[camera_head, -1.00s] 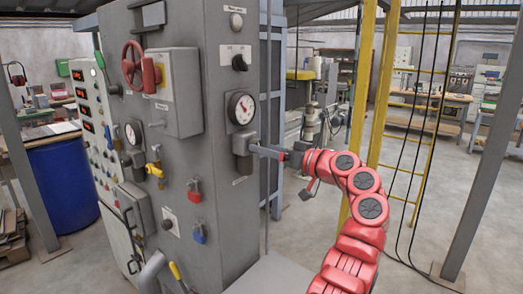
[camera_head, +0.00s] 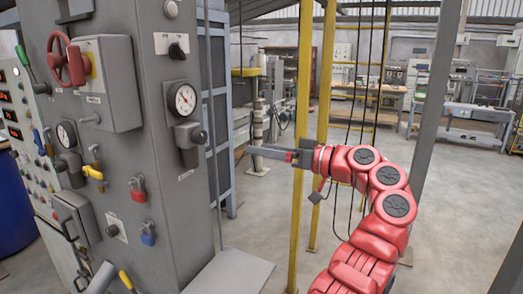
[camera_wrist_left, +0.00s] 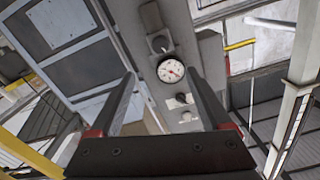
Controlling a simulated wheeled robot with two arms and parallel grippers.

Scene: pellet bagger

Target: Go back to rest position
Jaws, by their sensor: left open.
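My left gripper (camera_head: 252,150) is at the end of the red arm in the head view, to the right of the grey machine cabinet (camera_head: 182,222). It is clear of the cabinet, with a gap to the dark-knobbed switch box (camera_head: 188,142) below the round gauge (camera_head: 182,98). In the left wrist view its two fingers (camera_wrist_left: 160,78) are spread apart with nothing between them. The gauge (camera_wrist_left: 171,71) shows beyond the fingers there. My right gripper is not in view.
A grey plate (camera_head: 232,272) juts out at the cabinet's foot. A yellow post (camera_head: 300,160) stands close behind the left gripper, and black cables hang behind the arm. A grey post (camera_head: 437,110) rises farther right. Open floor (camera_head: 460,190) lies at right.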

